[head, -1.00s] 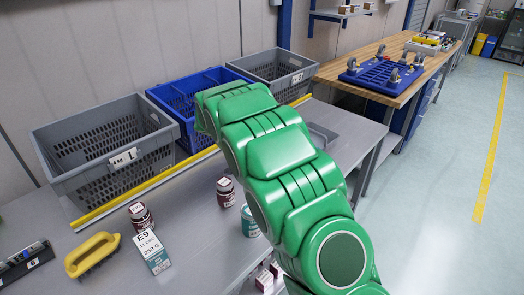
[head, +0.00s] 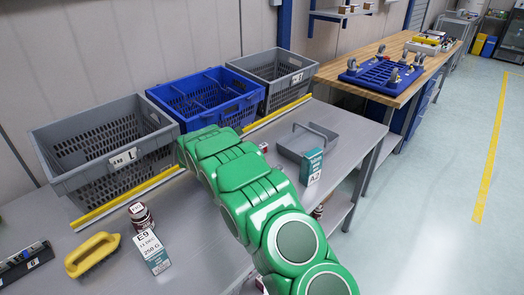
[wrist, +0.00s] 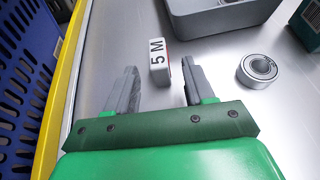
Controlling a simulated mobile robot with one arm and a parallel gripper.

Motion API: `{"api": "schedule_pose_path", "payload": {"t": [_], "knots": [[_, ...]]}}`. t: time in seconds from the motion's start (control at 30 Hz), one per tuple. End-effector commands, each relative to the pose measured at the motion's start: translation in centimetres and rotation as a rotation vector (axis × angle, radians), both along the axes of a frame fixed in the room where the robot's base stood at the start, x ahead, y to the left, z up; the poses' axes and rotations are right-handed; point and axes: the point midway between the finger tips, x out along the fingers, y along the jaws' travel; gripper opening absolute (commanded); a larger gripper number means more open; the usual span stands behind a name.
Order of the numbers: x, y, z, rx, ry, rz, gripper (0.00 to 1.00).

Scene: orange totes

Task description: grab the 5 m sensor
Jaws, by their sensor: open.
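The 5 m sensor (wrist: 160,62) shows in the wrist view as a small white block marked "5 M", with a dark and red side. It lies on the grey metal table (wrist: 110,45). My gripper (wrist: 158,67) is open, with one finger to the left and one to the right of the sensor. The sensor's near end sits between the fingertips, with visible gaps on both sides. In the head view my green arm hides the gripper.
A bearing ring (wrist: 258,69) lies right of the right finger. A grey tray (head: 326,131) and a teal box marked A2 (head: 311,167) stand nearby. A blue crate (head: 190,115) stands behind a yellow table strip (head: 270,118).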

Motion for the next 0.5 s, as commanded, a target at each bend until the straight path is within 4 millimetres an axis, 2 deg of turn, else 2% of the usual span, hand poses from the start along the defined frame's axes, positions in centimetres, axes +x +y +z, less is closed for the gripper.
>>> {"api": "schedule_pose_path", "payload": {"t": [0.5], "knots": [[3.1,-3.8,-1.9,0.000,0.000,-0.004,0.53]]}}
